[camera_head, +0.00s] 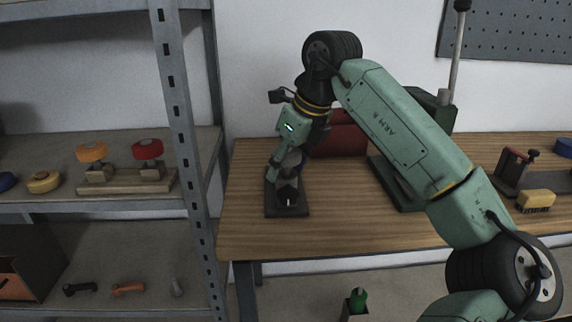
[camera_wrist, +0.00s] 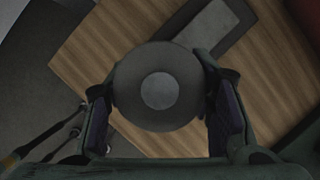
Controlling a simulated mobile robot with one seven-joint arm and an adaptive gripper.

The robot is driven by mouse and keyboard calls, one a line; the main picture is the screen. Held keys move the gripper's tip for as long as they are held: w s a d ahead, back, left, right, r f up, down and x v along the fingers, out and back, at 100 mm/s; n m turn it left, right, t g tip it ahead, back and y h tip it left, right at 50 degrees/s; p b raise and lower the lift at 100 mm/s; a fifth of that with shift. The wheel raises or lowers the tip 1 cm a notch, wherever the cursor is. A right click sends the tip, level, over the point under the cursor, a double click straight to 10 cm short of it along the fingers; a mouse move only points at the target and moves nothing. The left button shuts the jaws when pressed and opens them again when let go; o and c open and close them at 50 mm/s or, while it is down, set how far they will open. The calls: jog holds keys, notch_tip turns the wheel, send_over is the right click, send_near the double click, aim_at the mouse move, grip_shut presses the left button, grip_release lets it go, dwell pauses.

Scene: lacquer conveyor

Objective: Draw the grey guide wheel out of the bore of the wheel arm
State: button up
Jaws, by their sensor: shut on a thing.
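The grey guide wheel (camera_wrist: 135,85) shows in the wrist view as a dark round disc with a paler round centre. My gripper (camera_wrist: 160,112) is shut on it, one finger on each side. In the head view my gripper (camera_head: 287,165) points down over a dark stand (camera_head: 287,212) on the bench, with the wheel (camera_head: 292,160) partly hidden between the fingers. A dark upright part, which seems to be the wheel arm (camera_head: 287,193), stands on the plate just below. The bore is hidden, and I cannot tell whether the wheel still sits in it.
A red case (camera_head: 343,140) stands close behind my gripper. A metal shelf (camera_head: 185,120) is at left. The bench front (camera_head: 330,235) is clear.

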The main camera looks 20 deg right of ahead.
jog(key=shift+r+p, duration=1.85)
jog(key=shift+r, duration=0.75)
jog(key=shift+r, duration=0.1)
jog(key=shift+r+p, duration=1.25)
jog(key=shift+r, duration=0.2)
jog(key=shift+s+f, duration=0.1)
jog(key=shift+f, duration=0.05)
